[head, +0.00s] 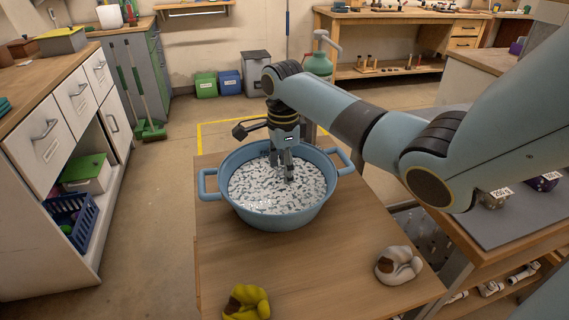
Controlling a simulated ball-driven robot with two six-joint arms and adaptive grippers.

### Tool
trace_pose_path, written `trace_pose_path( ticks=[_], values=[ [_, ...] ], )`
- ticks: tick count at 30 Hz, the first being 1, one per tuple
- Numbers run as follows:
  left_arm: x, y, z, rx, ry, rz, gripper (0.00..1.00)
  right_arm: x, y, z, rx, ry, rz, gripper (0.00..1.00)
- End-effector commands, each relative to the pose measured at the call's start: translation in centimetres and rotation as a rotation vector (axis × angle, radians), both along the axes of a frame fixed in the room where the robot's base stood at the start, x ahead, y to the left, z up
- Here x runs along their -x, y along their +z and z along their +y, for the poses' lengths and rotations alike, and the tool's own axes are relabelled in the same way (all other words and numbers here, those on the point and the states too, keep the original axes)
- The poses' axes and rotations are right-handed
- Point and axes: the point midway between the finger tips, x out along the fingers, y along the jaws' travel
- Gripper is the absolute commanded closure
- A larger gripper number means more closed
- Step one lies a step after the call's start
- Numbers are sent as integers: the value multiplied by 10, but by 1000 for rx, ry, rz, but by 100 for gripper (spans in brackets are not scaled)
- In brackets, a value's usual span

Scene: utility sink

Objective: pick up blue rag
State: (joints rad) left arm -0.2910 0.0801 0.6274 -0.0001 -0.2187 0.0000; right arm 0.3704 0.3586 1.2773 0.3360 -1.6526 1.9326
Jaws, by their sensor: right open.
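No blue rag shows that I can make out. A blue tub (285,215) with two side handles stands on the wooden table (330,265). It is filled with a speckled white and grey layer that hides whatever lies below. My right gripper (288,176) points down into the tub, near its middle. Its fingers are open, with the tips at or in the speckled layer. I cannot tell whether anything is between them. My left gripper is not in view.
A crumpled yellow rag (246,302) lies at the table's front edge. A white rag with a brown patch (398,265) lies at the front right. A white drawer cabinet (60,130) stands to the left.

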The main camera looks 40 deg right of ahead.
Motion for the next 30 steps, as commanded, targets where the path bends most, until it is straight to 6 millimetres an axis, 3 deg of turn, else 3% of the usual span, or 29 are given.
trace_pose_path(
  ticks=[3,15,24,30],
  values=[
    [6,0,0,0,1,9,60,0,1,0,0,0,0,50],
    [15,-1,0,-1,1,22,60,0,1,0,0,0,0,100],
    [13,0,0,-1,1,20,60,0,4,0,0,0,-1,100],
    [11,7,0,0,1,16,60,-1,37,-1,2,0,-4,100]
  ],
)
